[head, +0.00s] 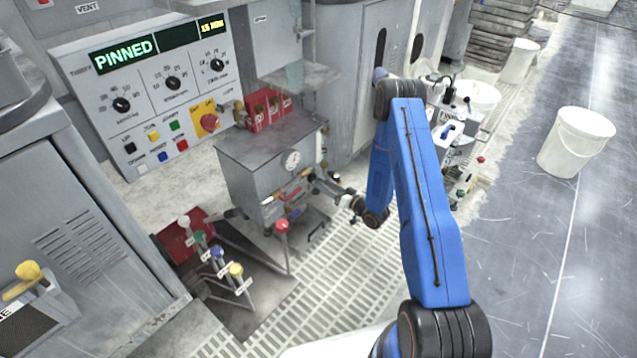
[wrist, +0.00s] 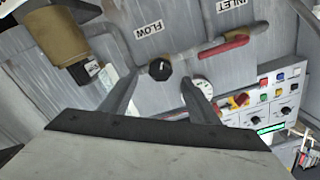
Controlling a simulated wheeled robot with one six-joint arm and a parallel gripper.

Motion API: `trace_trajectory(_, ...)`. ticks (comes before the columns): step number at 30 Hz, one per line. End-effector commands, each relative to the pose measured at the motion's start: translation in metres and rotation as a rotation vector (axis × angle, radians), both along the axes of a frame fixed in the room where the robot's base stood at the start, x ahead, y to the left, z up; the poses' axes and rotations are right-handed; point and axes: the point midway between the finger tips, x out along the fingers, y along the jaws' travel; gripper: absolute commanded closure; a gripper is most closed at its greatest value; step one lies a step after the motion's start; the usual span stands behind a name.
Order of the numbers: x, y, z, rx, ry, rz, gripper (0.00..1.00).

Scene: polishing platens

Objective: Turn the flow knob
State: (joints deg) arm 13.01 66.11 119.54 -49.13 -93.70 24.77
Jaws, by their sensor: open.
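The black, round flow knob (wrist: 159,69) sits on a grey panel in the wrist view, beside the FLOW label (wrist: 149,29). My gripper (wrist: 160,82) is open, with one finger on each side of the knob in the picture. The fingers appear short of the knob and nothing is held. In the head view my gripper (head: 345,197) is low at the right side of the grey cabinet (head: 250,170). I cannot make out the knob clearly there.
A red-handled valve (wrist: 224,45) and pipe lie by the INLET label in the wrist view, near a round gauge (wrist: 204,87). In the head view, levers with coloured knobs (head: 217,252) stand at lower left. A white bucket (head: 575,142) stands on the right floor.

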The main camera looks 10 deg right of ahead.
Motion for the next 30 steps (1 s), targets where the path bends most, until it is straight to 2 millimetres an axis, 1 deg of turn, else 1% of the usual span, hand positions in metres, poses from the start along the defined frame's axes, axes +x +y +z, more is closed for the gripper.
trace_trajectory(1, -0.009, -0.007, 0.000, 0.001, 0.002, -0.004, 0.45)
trace_trajectory(9, -0.053, -0.040, -0.001, 0.002, 0.003, -0.005, 0.45)
trace_trajectory(15, -0.080, -0.059, -0.001, 0.001, 0.003, -0.003, 0.45)
trace_trajectory(22, -0.097, -0.070, -0.001, 0.001, 0.002, -0.002, 0.45)
trace_trajectory(30, -0.100, -0.072, 0.000, 0.000, 0.001, 0.000, 0.45)
